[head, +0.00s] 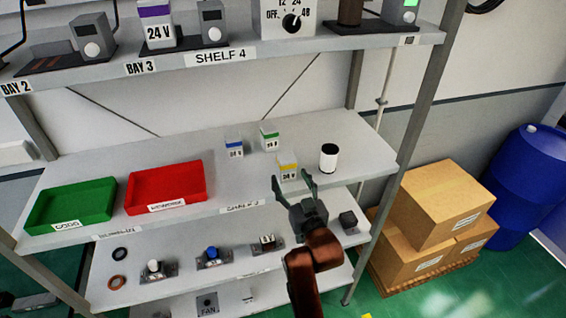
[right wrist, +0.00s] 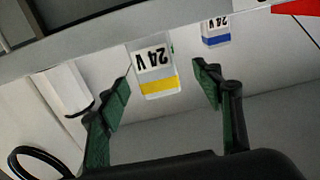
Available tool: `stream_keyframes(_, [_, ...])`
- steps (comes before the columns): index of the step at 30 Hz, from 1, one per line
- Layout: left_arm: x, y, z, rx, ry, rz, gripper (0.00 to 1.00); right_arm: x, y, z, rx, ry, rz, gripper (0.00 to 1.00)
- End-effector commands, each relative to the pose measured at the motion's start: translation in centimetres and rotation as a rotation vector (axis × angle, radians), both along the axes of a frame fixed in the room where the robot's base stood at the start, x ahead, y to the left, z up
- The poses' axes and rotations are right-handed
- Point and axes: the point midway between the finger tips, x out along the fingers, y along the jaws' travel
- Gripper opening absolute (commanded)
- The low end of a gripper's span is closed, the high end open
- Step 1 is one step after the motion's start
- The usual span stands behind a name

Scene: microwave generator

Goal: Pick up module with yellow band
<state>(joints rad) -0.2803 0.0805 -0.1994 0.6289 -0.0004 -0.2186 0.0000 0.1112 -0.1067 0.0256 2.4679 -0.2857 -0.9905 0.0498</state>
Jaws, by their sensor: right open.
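The module with the yellow band (head: 288,170) is a small white block marked 24 V, upright on the middle shelf near its front edge. It also shows in the right wrist view (right wrist: 157,75), where the picture is upside down. My right gripper (head: 293,181) is open and empty, in front of this module. In the right wrist view the module appears between its two green-padded fingers (right wrist: 162,78), with space on both sides. I cannot tell how far the fingertips are from it. My left gripper is not clearly in view.
A blue-banded module (head: 234,147) and a green-banded module (head: 270,139) stand behind, to the left. A white cylinder with a black top (head: 328,158) stands close on the right. A red tray (head: 166,188) and a green tray (head: 72,205) lie left. An upper shelf (head: 270,46) hangs above.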

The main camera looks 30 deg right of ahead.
Motion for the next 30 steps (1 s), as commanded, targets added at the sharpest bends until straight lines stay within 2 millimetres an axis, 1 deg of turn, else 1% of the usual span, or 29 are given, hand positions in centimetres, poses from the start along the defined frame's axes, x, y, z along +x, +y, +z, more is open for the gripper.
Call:
stream_keyframes(3, [-0.7, 0.0, 0.3, 0.000, 0.009, 0.002, 0.40, 1.0, -0.8, 0.1, -0.001, 0.001, -0.009, 0.60])
stream_keyframes(8, [-3.4, 0.1, 0.7, 0.001, 0.041, 0.009, 0.40, 2.3, -1.6, 0.1, -0.001, 0.002, -0.017, 0.60])
stream_keyframes(10, [-4.2, 0.1, 1.2, 0.002, 0.051, 0.010, 0.40, 3.4, -1.9, 0.3, 0.000, 0.001, -0.019, 0.60])
stream_keyframes(12, [-4.5, 0.2, 1.6, 0.002, 0.055, 0.011, 0.40, 4.4, -2.1, 0.3, -0.001, 0.002, -0.019, 0.60])
stream_keyframes(16, [-4.1, 0.1, 1.8, 0.001, 0.049, 0.010, 0.40, 5.9, -2.4, 0.2, 0.000, 0.001, -0.019, 0.60])
stream_keyframes(18, [-3.3, 0.1, 1.9, 0.001, 0.040, 0.008, 0.40, 6.3, -2.5, 0.1, 0.000, 0.001, -0.018, 0.60])
stream_keyframes(22, [-1.5, 0.0, 2.0, 0.000, 0.017, 0.003, 0.40, 6.4, -2.5, 0.0, 0.000, 0.000, -0.017, 0.60])
stream_keyframes(25, [-0.8, -0.1, 2.1, -0.001, 0.008, 0.002, 0.40, 6.4, -2.4, 0.0, 0.000, 0.000, -0.015, 0.60])
stream_keyframes(30, [-1.4, -0.1, 2.0, 0.000, 0.015, 0.003, 0.40, 6.4, -2.3, 0.0, 0.000, 0.000, -0.015, 0.48])
